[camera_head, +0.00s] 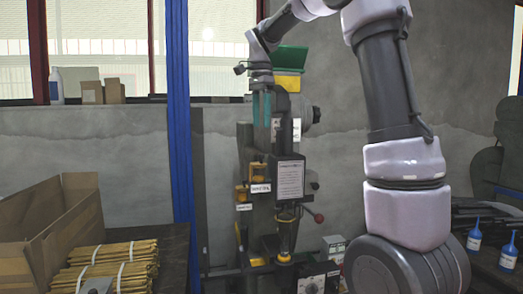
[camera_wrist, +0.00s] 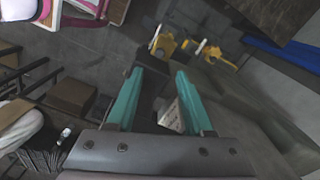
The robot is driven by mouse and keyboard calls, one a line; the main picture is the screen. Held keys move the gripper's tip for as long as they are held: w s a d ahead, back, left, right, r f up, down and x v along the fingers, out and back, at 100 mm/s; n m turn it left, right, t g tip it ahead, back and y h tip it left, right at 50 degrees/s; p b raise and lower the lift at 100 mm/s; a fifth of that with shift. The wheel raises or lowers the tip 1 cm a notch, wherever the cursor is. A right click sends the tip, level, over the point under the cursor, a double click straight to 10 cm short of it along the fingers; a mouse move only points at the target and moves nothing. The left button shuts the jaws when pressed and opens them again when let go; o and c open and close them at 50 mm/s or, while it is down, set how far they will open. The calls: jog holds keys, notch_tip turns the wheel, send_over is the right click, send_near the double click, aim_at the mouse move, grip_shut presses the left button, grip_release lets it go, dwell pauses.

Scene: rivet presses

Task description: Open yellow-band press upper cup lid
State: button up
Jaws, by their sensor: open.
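The rivet press (camera_head: 290,140) is a dark upright machine in the middle of the head view, with a white label sheet on its front. Yellow fittings (camera_head: 258,172) sit on its left side above small white labels, and a yellow band shows low on its front column. In the wrist view two yellow fittings (camera_wrist: 164,45) with pale rods lie beyond the fingertips. I cannot tell which part is the upper cup lid. My gripper (camera_head: 262,108) points down in front of the press's upper part, its teal fingers apart. In the wrist view my gripper (camera_wrist: 158,78) is open, with no held object visible.
A green bin (camera_head: 290,57) and a yellow bin show behind my wrist. A blue post (camera_head: 179,110) stands left of the press. An open cardboard box (camera_head: 50,225) and bundled yellow sticks (camera_head: 112,262) lie at left.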

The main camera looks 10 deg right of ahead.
notch_tip(320, 180, down, 10)
jog(key=shift+r, duration=0.1)
dwell(0.4)
grip_shut()
